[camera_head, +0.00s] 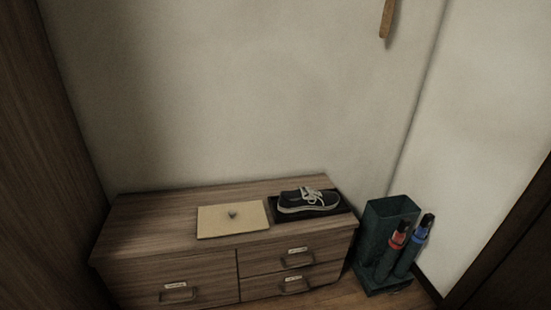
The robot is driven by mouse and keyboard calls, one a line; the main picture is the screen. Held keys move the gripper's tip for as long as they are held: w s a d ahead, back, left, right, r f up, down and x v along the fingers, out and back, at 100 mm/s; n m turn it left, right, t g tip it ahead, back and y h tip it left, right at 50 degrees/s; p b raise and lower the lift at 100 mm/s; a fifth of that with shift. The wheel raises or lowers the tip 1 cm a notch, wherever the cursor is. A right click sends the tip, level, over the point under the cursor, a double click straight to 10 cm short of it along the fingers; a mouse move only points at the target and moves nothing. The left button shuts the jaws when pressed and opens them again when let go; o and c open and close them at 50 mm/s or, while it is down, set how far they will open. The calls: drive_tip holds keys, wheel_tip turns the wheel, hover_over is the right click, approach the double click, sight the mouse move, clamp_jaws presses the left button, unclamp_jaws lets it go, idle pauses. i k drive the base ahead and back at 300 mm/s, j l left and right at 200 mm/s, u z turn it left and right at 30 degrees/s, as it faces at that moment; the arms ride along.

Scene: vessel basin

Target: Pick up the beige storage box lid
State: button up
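The beige storage box lid (217,222) is a flat, pale rectangle with a small dark knob or mark in its middle. It lies on top of a low brown wooden cabinet (150,224), close to the cabinet's front edge. My gripper is not in view, so I cannot see its fingers or whether it holds anything. The lid is fully visible and nothing covers it.
A dark sneaker with white laces (309,201) sits on a black tray (283,219) just right of the lid. A dark green umbrella stand (378,226) with red and blue items stands right of the cabinet. The cabinet top is bare left of the lid.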

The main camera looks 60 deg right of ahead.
sight(247, 216)
drive_tip(key=i+l+z, duration=0.1)
drive_tip(key=z, duration=0.4)
drive_tip(key=i+z, duration=0.25)
drive_tip(key=z, duration=0.2)
drive_tip(key=i+z, duration=0.2)
drive_tip(key=z, duration=0.3)
drive_tip(key=i+j, duration=0.35)
drive_tip(key=i, duration=0.2)
